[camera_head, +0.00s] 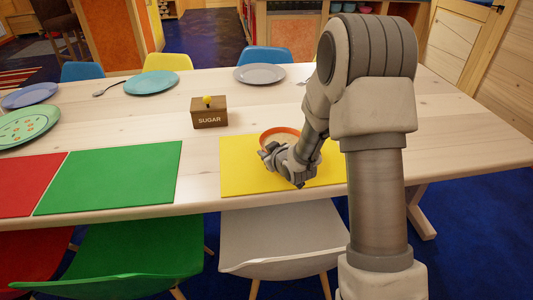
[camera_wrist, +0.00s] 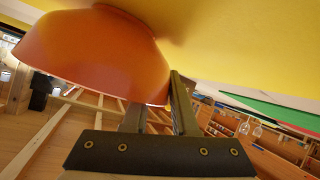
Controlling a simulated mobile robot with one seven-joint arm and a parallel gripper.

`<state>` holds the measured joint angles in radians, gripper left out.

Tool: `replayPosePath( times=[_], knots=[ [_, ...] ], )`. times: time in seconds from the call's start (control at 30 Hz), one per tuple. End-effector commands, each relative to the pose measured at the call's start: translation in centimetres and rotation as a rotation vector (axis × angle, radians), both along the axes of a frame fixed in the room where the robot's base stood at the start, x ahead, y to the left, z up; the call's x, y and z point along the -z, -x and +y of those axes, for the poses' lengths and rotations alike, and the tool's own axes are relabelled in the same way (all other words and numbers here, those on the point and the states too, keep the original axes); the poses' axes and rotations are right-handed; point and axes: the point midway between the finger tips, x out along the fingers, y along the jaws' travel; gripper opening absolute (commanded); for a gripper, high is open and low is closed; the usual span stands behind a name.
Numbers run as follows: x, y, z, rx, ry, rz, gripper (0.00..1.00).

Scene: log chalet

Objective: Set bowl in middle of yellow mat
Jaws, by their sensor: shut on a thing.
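An orange bowl (camera_head: 281,130) is over the yellow mat (camera_head: 236,174), around its middle towards the far edge, partly hidden by my arm. My gripper (camera_head: 270,152) is shut on the bowl's wall at the rim. The wrist view is upside down and shows the orange bowl (camera_wrist: 90,50) upright, with its base close to the yellow mat (camera_wrist: 245,35). A shadow lies by the base; I cannot tell for sure whether it touches. My gripper (camera_wrist: 158,103) has its fingers at the rim there.
A sugar box (camera_head: 209,112) with a yellow knob stands behind the mat to the left. A green mat (camera_head: 112,177) and red mat (camera_head: 27,184) lie left. Several plates, one a grey plate (camera_head: 260,73), line the far side. A white chair (camera_head: 280,243) stands in front.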

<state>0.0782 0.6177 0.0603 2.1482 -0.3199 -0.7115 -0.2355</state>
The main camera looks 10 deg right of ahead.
Motion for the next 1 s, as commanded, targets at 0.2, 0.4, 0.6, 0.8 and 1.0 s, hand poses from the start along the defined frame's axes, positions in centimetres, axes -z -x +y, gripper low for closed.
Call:
replayPosePath(
  times=[0.2, 0.4, 0.6, 0.8, 1.0],
  knots=[
    [-0.2, -0.1, 0.0, 0.001, 0.000, -0.006, 0.00],
    [0.1, 0.0, 0.0, 0.000, 0.000, -0.002, 0.39],
    [0.1, 0.0, 0.0, 0.000, 0.000, -0.002, 0.57],
    [0.1, 0.0, 0.0, 0.000, 0.000, -0.002, 0.57],
    [-0.9, 1.2, -0.3, 0.002, 0.000, -0.003, 0.57]
  ],
)
